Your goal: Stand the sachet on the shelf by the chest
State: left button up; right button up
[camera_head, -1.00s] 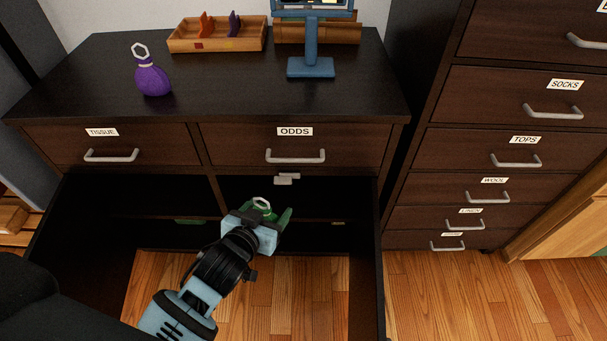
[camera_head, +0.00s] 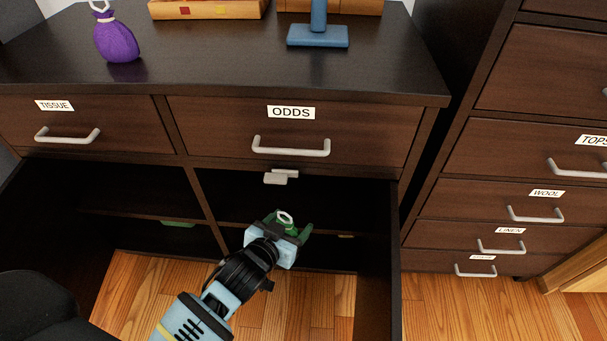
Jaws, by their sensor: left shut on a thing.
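My left gripper (camera_head: 289,228) is shut on a small green sachet (camera_head: 285,226) with a pale ring at its top. Most of the sachet is hidden by the gripper. The gripper is in front of the right-hand open compartment (camera_head: 240,195) below the ODDS drawer; I cannot tell how far inside it is. A shelf board runs across the open lower part of the dresser, with a green strip (camera_head: 178,223) on the left and a yellowish strip (camera_head: 346,236) on the right. The tall dark chest (camera_head: 478,130) stands to the right. My right gripper is not in view.
A purple sachet (camera_head: 116,40) stands on the dresser top (camera_head: 210,60), near a wooden tray (camera_head: 208,10) and a blue stand (camera_head: 318,38). The ODDS (camera_head: 290,135) and TISSUE (camera_head: 80,125) drawers are closed. A pale catch (camera_head: 281,177) hangs below ODDS.

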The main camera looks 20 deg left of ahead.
pick_arm(q)
jog(key=w+a+b, duration=0.1)
jog(key=w, duration=0.3)
jog(key=w+f+b, duration=0.1)
jog(key=w+b, duration=0.1)
jog(key=w, duration=0.3)
jog(key=w+a+b, duration=0.1)
jog(key=w+b, duration=0.1)
jog(key=w, duration=0.3)
jog(key=shift+a+f, duration=0.3)
jog(key=shift+f, duration=0.05)
jog(key=shift+w+a+b, duration=0.1)
jog(key=shift+w+b, duration=0.15)
jog(key=shift+b, duration=0.1)
jog(key=shift+w+r, duration=0.15)
jog(key=shift+w, duration=0.05)
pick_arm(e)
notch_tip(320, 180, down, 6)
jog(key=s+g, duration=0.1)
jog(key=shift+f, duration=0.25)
